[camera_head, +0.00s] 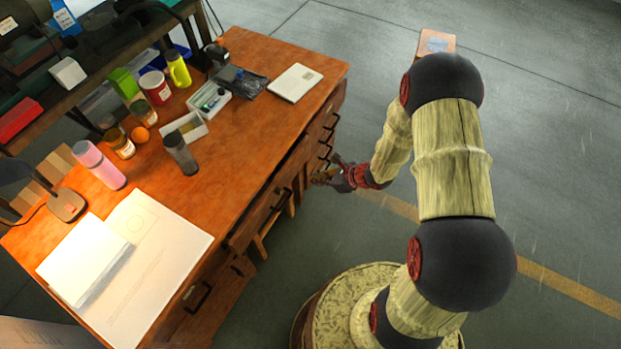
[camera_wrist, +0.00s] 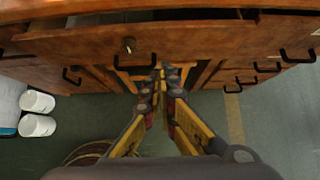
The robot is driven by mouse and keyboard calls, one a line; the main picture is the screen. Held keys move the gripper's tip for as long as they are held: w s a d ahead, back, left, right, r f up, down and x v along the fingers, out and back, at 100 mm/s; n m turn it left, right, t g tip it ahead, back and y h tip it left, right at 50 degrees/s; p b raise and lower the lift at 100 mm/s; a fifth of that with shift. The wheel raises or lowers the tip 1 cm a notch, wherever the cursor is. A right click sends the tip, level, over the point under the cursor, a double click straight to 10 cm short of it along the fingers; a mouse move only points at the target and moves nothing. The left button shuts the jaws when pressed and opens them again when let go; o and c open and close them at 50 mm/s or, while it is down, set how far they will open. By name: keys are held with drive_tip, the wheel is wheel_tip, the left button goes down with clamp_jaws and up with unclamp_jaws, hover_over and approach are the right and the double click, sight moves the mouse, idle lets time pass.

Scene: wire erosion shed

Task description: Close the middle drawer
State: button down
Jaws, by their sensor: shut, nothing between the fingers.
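The wooden desk (camera_head: 235,130) has a wide middle drawer (camera_wrist: 205,42) with a keyhole lock and a black handle (camera_wrist: 135,64). In the wrist view this drawer stands partly out, with a dark gap behind its front's upper edge. It also shows along the desk's near side in the head view (camera_head: 262,208). My gripper (camera_wrist: 160,72) is shut and empty, its fingertips in front of and near the lower edge of the drawer front. Contact cannot be told. In the head view my gripper (camera_head: 328,177) is at the desk's right side.
Smaller side drawers with black handles (camera_wrist: 297,57) flank the middle one. White cylinders (camera_wrist: 37,112) stand on the floor at the left. The desktop holds papers (camera_head: 150,262), a pink bottle (camera_head: 100,165), a dark cup (camera_head: 180,153) and a white notebook (camera_head: 295,83). Floor right of the desk is mostly clear.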

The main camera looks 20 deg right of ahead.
sight(285, 174)
drive_tip(key=shift+w+a+r+b+x, duration=0.25)
drive_tip(key=shift+b+x, duration=0.2)
drive_tip(key=shift+x, duration=1.4)
drive_tip(key=shift+w+a+r+b+x, duration=0.2)
drive_tip(key=shift+r+b+x, duration=0.25)
drive_tip(key=shift+x, duration=1.4)
drive_tip(key=shift+w+a+r+b+x, duration=0.25)
drive_tip(key=shift+b+x, duration=0.25)
drive_tip(key=shift+x, duration=1.35)
drive_tip(key=shift+w+a+b, duration=0.5)
drive_tip(key=shift+w+a, duration=0.4)
